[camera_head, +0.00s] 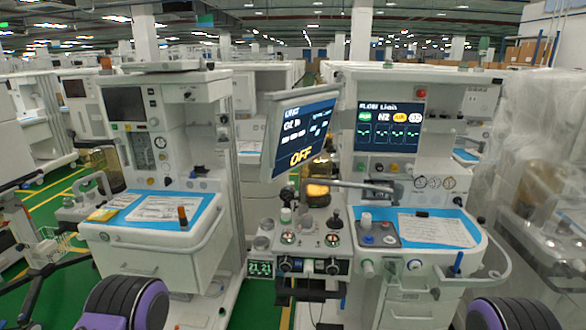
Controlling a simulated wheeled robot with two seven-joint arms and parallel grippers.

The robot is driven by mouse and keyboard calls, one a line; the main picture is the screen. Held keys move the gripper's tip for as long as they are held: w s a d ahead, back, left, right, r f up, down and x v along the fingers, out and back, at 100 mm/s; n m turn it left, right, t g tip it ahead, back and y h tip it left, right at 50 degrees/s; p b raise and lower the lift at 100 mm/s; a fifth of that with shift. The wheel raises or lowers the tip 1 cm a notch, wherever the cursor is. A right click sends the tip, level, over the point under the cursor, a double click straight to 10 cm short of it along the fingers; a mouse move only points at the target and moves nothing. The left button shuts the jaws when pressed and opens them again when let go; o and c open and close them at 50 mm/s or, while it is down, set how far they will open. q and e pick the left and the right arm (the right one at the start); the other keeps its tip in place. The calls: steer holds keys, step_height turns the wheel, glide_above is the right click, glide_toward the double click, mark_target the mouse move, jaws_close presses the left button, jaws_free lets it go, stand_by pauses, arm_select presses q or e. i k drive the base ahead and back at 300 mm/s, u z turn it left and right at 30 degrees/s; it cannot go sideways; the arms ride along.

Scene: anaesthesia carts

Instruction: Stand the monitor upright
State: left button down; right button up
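The monitor (300,132) is a flat screen in a pale frame, lit dark blue with a yellow "OFF". It sits in front of the middle cart, left of that cart's fixed display. It looks tilted and turned at an angle, with its right edge slanting. A grey support arm (350,186) runs below it to the right; how the two join is not clear. Neither of my grippers shows. Only purple and black parts of my arms show at the bottom left and bottom right, well below and apart from the monitor.
The cart's fixed display (390,127) stands just right of the monitor. Below are knobs and a blue worktop with a paper sheet (438,230). Another cart (160,245) stands at left, and a plastic-wrapped one (545,170) at right. Green floor shows at left.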

mark_target(302, 123)
steer(key=u, duration=0.55)
steer(key=i, duration=1.2)
steer(key=z, duration=0.55)
